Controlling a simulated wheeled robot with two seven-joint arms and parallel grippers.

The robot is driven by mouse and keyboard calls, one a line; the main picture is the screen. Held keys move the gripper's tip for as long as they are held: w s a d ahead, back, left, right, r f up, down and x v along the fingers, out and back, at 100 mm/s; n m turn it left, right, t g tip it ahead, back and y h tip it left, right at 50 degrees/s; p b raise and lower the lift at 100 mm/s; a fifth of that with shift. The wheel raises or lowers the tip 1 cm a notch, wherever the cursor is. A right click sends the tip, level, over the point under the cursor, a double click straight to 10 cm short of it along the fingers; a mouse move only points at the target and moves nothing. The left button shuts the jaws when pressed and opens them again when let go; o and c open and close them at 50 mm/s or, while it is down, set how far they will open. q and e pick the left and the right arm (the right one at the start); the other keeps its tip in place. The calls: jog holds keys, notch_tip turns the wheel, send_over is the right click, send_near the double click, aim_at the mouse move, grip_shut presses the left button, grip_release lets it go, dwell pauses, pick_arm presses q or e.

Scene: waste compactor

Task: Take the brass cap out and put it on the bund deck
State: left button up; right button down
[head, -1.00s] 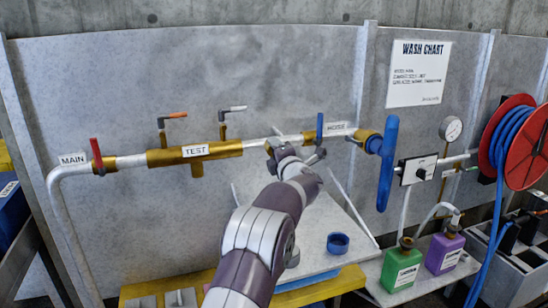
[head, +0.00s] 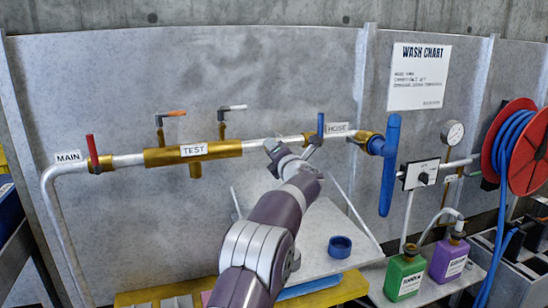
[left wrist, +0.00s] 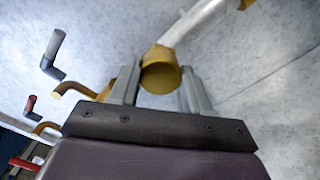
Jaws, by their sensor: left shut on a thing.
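The brass cap (left wrist: 162,76) shows as a short, round brass piece between the two fingers of my left gripper (left wrist: 162,92) in the left wrist view. The gripper is shut on it. In the head view my left gripper (head: 285,152) is in front of the pipe, right of the brass TEST body (head: 215,150) and below the HOSE valve; the cap cannot be made out there. The grey deck (head: 305,225) with a yellow front edge lies below, partly covered by my arm. My right gripper is not in view.
A blue ring (head: 340,246) stands on the deck's right part. Valve levers, a red one (head: 93,150) and a blue one (head: 320,125), rise along the pipe. A large blue handle (head: 390,165), green bottle (head: 403,275) and purple bottle (head: 447,258) are to the right.

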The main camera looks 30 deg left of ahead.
pick_arm(q)
jog(key=shift+f+n+b, duration=0.2)
jog(key=shift+n+b, duration=0.25)
jog(key=shift+n, duration=0.45)
jog(key=o, duration=1.1)
jog(key=shift+w, duration=0.1)
jog(key=shift+r, duration=0.1)
